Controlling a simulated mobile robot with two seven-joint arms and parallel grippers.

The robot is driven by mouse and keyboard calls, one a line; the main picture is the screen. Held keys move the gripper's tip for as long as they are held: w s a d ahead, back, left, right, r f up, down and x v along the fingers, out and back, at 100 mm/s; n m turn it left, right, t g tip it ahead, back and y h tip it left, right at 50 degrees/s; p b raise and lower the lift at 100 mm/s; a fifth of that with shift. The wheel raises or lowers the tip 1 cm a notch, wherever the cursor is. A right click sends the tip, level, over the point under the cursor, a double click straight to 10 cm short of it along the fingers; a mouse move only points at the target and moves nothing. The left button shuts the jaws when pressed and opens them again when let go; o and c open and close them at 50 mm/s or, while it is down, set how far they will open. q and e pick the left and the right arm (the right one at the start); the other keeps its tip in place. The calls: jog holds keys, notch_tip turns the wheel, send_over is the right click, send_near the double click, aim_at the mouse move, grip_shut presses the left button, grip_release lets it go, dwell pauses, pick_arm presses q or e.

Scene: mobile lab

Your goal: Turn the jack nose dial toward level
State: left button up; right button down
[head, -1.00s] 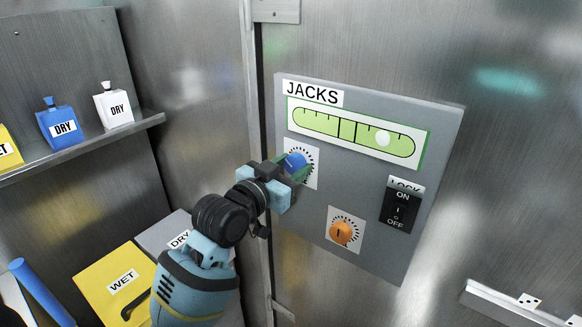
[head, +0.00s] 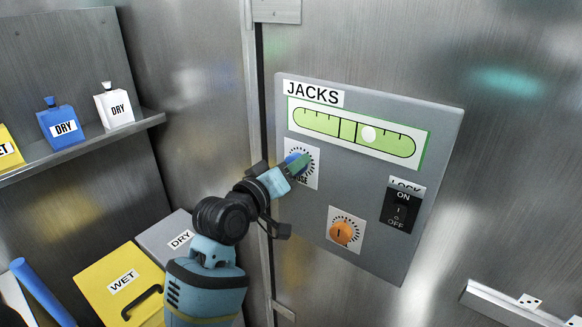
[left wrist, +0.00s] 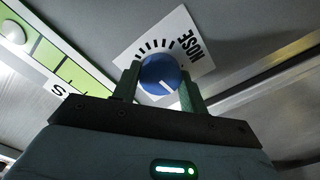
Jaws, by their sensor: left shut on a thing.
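The blue nose dial (left wrist: 160,72) sits on a white plate marked NOSE (left wrist: 188,44) with tick marks around it. In the head view the dial (head: 293,158) is partly hidden by my left gripper (head: 298,164). That gripper's fingers (left wrist: 157,85) are shut on the dial, one on each side. The JACKS panel (head: 300,222) carries a green level vial (head: 320,122). Its pale bubble (head: 368,134) lies right of the central lines. An orange dial (head: 341,232) is lower on the panel. My right gripper is not in view.
A black LOCK switch (head: 400,207) marked ON and OFF is at the panel's right. A yellow WET case (head: 112,272) and a grey DRY case (head: 165,240) stand at lower left. A shelf (head: 90,139) with several bottles is at left.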

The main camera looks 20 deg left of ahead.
pick_arm(q)
jog(key=shift+n, duration=0.4)
jog(key=o, duration=1)
jog(key=shift+s, duration=0.1)
jog(key=v, duration=0.7)
jog(key=shift+s+a, duration=0.15)
jog(key=shift+s, duration=0.15)
